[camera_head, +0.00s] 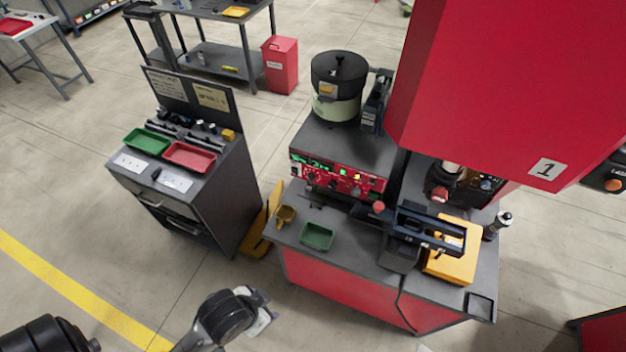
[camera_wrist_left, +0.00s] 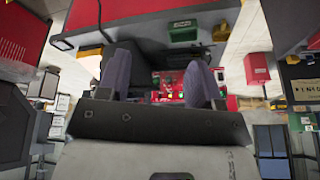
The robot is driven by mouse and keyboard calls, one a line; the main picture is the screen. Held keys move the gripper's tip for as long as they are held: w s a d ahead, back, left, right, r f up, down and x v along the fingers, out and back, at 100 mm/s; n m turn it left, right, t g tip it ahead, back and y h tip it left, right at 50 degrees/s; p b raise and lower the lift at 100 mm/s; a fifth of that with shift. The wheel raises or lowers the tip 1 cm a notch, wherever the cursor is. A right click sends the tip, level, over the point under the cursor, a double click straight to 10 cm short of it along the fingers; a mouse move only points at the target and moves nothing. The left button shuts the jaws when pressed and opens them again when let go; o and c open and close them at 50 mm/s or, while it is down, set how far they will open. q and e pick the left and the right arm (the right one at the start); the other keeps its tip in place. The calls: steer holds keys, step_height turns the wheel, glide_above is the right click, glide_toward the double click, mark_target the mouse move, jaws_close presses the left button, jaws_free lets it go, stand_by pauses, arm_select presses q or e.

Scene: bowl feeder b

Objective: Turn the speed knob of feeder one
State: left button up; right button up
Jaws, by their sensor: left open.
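The feeder's red control panel (camera_head: 338,176) is on the front of the machine below the bowl (camera_head: 339,82). It has a lit green display and several small dark knobs and buttons. I cannot tell which knob is the speed knob. My left gripper (camera_wrist_left: 159,60) is open and empty in the left wrist view, with the red panel (camera_wrist_left: 174,84) beyond and between its fingers. In the head view my left wrist is low in the picture, in front of the bench and well apart from the panel. My right gripper is not in view.
A large red housing marked 1 (camera_head: 480,80) hangs at the upper right.

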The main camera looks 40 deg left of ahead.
arm_select(q)
steer(key=w+a+f+t+y+b, duration=0.1)
steer(key=w+a+f+t+b, duration=0.2)
steer(key=w+f+b, duration=0.95)
steer(key=n+t+y+b, duration=0.45)
steer(key=t+b, duration=0.55)
steer(key=b, duration=0.6)
glide_toward(310, 179)
steer(key=shift+h, duration=0.45)
steer(key=x, duration=0.3)
steer(key=b+x, duration=0.1)
steer(key=x, duration=0.2)
steer(key=b+x, duration=0.1)
steer(key=x, duration=0.2)
steer(key=shift+a+r, duration=0.15)
steer(key=shift+a, duration=0.2)
steer(key=shift+c, duration=0.4)
